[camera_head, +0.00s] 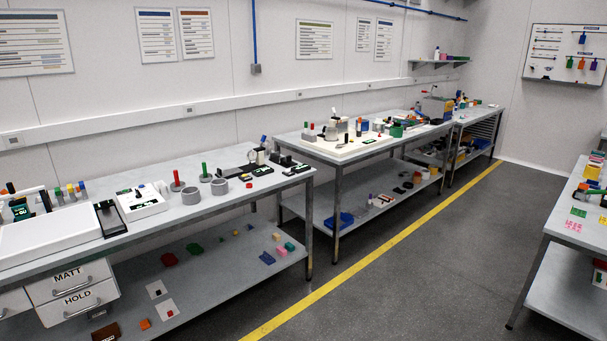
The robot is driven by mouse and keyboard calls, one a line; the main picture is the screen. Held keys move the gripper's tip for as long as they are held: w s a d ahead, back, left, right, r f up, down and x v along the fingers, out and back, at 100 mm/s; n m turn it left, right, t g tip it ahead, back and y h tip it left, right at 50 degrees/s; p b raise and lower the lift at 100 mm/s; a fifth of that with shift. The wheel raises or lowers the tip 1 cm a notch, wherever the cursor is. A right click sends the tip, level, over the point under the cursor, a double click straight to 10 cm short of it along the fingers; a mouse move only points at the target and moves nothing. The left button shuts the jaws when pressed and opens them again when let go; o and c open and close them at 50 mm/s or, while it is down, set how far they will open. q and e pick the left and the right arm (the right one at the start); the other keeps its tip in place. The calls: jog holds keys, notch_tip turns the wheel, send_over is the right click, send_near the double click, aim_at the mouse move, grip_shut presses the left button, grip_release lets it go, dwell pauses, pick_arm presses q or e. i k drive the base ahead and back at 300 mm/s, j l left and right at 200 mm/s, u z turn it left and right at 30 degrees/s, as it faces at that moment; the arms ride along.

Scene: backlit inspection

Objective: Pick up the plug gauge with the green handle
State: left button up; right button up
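An upright item with a green handle (204,168) stands on the nearer grey bench, right of the bench's middle; it looks like the plug gauge. Its lower end is in a small, dark round base. A similar upright item with a red handle (176,180) stands just to its left. Two grey rings sit close in front of it, the left ring (191,196) and the right ring (219,187). Neither of my grippers is in view.
A white box device (142,200) stands left of the red handle. Dark instruments (240,171) lie to the right. A large white panel (50,232) covers the bench's left end. Grey floor (420,260) with a yellow line (375,258) is clear between the benches.

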aim_at(206, 177)
jog(key=i+u, duration=0.1)
jog(key=i, duration=1)
jog(key=i+l, duration=0.25)
jog(key=i, duration=0.9)
jog(key=j+u, duration=0.05)
jog(key=j, duration=0.05)
